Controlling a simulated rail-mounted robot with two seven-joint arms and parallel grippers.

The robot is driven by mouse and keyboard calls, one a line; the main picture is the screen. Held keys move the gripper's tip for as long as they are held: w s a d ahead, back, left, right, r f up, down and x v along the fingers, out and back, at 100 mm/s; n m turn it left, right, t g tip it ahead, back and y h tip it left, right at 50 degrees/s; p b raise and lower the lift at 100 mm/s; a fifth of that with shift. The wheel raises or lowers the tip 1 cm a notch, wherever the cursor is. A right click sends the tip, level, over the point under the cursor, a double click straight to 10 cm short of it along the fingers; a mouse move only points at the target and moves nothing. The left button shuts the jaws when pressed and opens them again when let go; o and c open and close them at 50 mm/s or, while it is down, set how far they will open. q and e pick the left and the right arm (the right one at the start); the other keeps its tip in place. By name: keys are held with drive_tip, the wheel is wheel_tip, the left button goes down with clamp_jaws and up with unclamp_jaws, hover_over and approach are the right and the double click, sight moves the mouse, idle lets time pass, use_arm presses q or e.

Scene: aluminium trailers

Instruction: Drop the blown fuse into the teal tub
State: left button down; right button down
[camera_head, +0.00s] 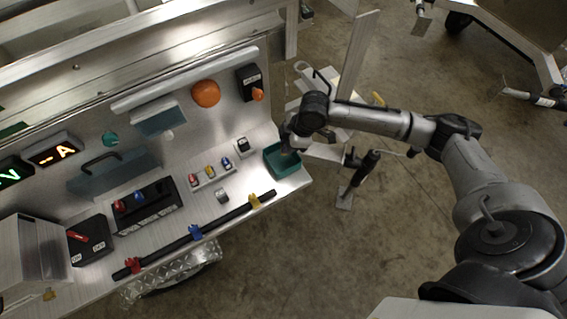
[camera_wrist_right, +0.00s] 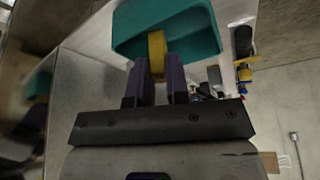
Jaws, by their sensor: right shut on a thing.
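The teal tub (camera_head: 296,168) sits at the right end of the metal shelf. My right gripper (camera_head: 287,149) is over the tub, at its back edge in the head view. In the right wrist view the fingers (camera_wrist_right: 156,78) are shut on a yellow fuse (camera_wrist_right: 156,45), which shows in front of the teal tub (camera_wrist_right: 196,34). The tub's opening is partly hidden, and I cannot tell whether the fuse touches it. I cannot see whether the fuse is blown. My left gripper is not in view.
Left of the tub is a small holder with red, yellow and blue fuses (camera_head: 210,172). A black bar with coloured clips (camera_head: 220,219) runs along the shelf's front. An orange dome (camera_head: 205,93) and a black switch box (camera_head: 248,82) are on the panel behind.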

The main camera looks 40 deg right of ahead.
drive_tip(key=shift+f, duration=0.15)
drive_tip(key=c, duration=1.3)
unclamp_jaws()
drive_tip(key=shift+o, duration=1.4)
drive_tip(key=p+v, duration=0.4)
drive_tip(key=v, duration=1)
drive_tip(key=shift+f, duration=0.1)
